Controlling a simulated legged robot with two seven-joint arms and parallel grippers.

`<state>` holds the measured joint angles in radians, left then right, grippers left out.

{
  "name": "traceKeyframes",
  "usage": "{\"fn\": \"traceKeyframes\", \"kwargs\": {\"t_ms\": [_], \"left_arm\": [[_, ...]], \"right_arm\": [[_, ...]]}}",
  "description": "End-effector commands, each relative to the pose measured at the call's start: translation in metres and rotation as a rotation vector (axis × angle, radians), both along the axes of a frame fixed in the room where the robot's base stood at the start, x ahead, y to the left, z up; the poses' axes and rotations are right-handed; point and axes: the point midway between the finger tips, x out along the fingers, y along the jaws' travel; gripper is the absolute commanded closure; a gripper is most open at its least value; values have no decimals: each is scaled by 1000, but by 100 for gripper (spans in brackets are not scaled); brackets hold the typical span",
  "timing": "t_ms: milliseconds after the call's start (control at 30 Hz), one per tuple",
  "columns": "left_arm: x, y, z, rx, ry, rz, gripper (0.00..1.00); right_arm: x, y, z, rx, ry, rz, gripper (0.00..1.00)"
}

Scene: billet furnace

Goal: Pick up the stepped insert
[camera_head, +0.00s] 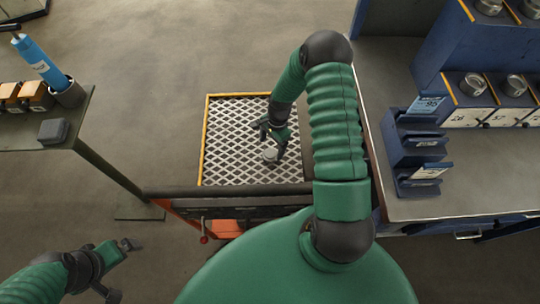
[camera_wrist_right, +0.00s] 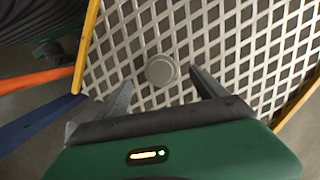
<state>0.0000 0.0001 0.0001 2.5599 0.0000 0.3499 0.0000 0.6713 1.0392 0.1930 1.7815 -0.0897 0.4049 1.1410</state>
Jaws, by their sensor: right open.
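The stepped insert (camera_head: 270,155) is a small round grey metal piece on the white lattice grate. In the right wrist view the insert (camera_wrist_right: 162,70) appears as a disc with a raised rim, its lower step hidden from above. My right gripper (camera_head: 266,133) is over the grate, close to the insert. In the wrist view its fingers (camera_wrist_right: 160,82) are spread apart, with the insert just beyond and between the tips, not gripped. My left gripper (camera_head: 122,268) is at the lower left, away from the grate, with its fingers apart and empty.
The lattice grate (camera_head: 225,150) has a yellow edge, with a dark rail (camera_head: 215,193) along its near side. A workbench (camera_head: 420,209) with blue holders (camera_head: 415,145) stands right. A table (camera_head: 45,130) with a blue tube (camera_head: 40,62) stands left. Open floor lies beyond the grate.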

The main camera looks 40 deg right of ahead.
Motion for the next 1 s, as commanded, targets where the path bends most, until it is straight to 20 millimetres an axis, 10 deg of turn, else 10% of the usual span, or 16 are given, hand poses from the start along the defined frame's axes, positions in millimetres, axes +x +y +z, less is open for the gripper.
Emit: {"fn": "traceKeyframes", "kwargs": {"t_ms": [300, 600, 1000], "left_arm": [[0, 0, -5, 0, 0, 0, 0], [0, 0, -5, 0, 0, 0, 0], [0, 0, -5, 0, 0, 0, 0]], "right_arm": [[2, 3, -49, 2, 1, 0, 19], [2, 3, -56, 0, -1, 1, 20], [2, 3, -56, 0, -1, 1, 73]]}}
